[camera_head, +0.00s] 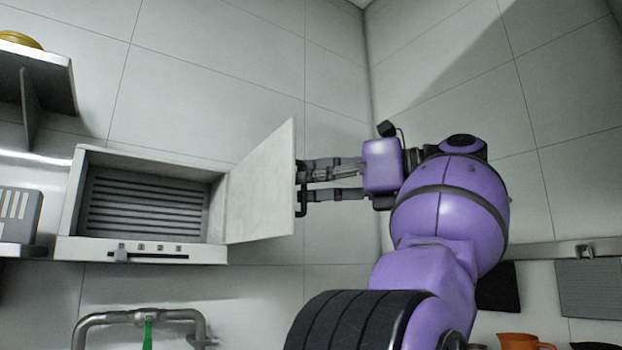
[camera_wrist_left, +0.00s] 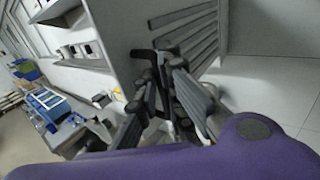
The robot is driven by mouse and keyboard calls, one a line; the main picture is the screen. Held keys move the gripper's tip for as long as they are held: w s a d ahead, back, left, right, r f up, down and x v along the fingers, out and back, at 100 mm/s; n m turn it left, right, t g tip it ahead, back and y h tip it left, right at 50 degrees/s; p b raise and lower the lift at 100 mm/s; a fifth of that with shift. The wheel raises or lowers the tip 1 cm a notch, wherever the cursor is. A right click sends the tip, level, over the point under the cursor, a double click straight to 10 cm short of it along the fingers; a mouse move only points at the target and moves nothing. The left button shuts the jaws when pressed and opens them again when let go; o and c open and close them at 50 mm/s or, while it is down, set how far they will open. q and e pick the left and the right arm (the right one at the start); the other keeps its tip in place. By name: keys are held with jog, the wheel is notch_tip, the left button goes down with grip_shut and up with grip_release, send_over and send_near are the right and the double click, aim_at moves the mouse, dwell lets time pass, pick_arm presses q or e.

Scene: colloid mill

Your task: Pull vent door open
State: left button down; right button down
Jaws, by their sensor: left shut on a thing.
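The vent door (camera_head: 262,187) is a pale flat panel hinged at the right side of the vent box (camera_head: 143,250). It stands swung well out, and the slatted grille (camera_head: 140,208) inside is exposed. A dark bar handle (camera_head: 301,208) is on the door's outer free edge. My left gripper (camera_head: 303,183) reaches it from the right and is shut on the handle. In the left wrist view the gripper's fingers (camera_wrist_left: 160,68) close around the dark handle (camera_wrist_left: 143,55). My right gripper is in neither view.
A shelf (camera_head: 45,65) is on the wall at upper left. Orange cups (camera_head: 524,341) are at lower right. The wall above the door is clear.

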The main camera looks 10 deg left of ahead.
pick_arm(q)
jog(key=shift+a+r, duration=0.2)
jog(key=shift+r, duration=0.1)
jog(key=c, duration=2.2)
grip_release()
jog(key=shift+o, duration=1.1)
jog(key=shift+w+a+f, duration=0.1)
jog(key=shift+a, duration=0.05)
jog(key=shift+o, duration=0.4)
jog(key=shift+w+a+f, duration=0.1)
jog(key=shift+a, duration=0.05)
jog(key=shift+d, duration=0.3)
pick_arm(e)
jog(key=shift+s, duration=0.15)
pick_arm(q)
jog(key=shift+a+f, duration=0.1)
jog(key=shift+a, duration=0.05)
